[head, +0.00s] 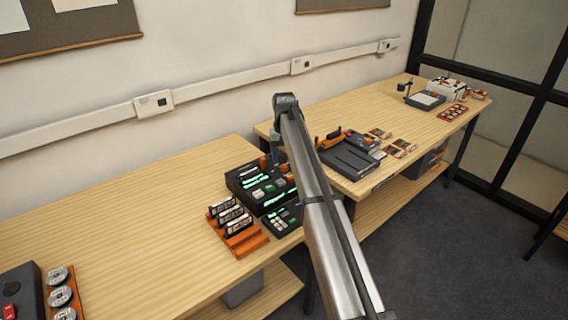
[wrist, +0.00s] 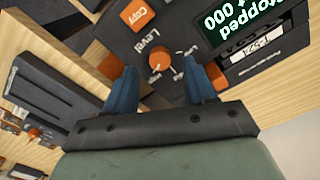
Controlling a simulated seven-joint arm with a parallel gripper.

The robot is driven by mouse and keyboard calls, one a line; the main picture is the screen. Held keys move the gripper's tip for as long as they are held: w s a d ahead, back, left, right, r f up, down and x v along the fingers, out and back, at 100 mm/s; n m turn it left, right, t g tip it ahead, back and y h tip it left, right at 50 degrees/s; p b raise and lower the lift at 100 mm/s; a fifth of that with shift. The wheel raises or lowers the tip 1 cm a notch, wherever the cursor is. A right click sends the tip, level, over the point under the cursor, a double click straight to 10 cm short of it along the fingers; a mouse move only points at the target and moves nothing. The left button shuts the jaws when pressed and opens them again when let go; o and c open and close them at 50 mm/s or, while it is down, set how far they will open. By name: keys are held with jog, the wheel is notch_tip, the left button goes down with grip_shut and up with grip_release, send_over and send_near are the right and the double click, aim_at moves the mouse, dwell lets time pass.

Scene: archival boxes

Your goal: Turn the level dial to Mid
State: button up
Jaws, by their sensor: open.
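The level dial (wrist: 161,62) is a small orange knob on a dark panel in the wrist view, beside the word "Level". Small white marks surround it, too blurred and tilted to read surely, so I cannot tell its setting. My gripper (wrist: 164,76) is open, with one blue finger on each side of the dial. Gaps show between the fingers and the knob; I cannot tell how far down the fingertips reach. In the head view the black device (head: 240,181) with green displays stands on the near bench, partly behind my arm.
In the wrist view an orange "Copy" button (wrist: 137,15) and a screen reading "Stopped" (wrist: 238,20) lie close to the dial. In the head view an orange rack (head: 243,243) and a keypad (head: 284,219) stand beside the device. The left bench top (head: 130,225) is mostly clear.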

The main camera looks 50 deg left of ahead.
aim_at(284, 165)
jog(key=shift+f, duration=1.55)
grip_shut()
jog(key=shift+n, duration=0.3)
jog(key=n, duration=0.5)
jog(key=shift+n, duration=0.3)
jog(key=n, duration=0.5)
jog(key=shift+n, duration=0.4)
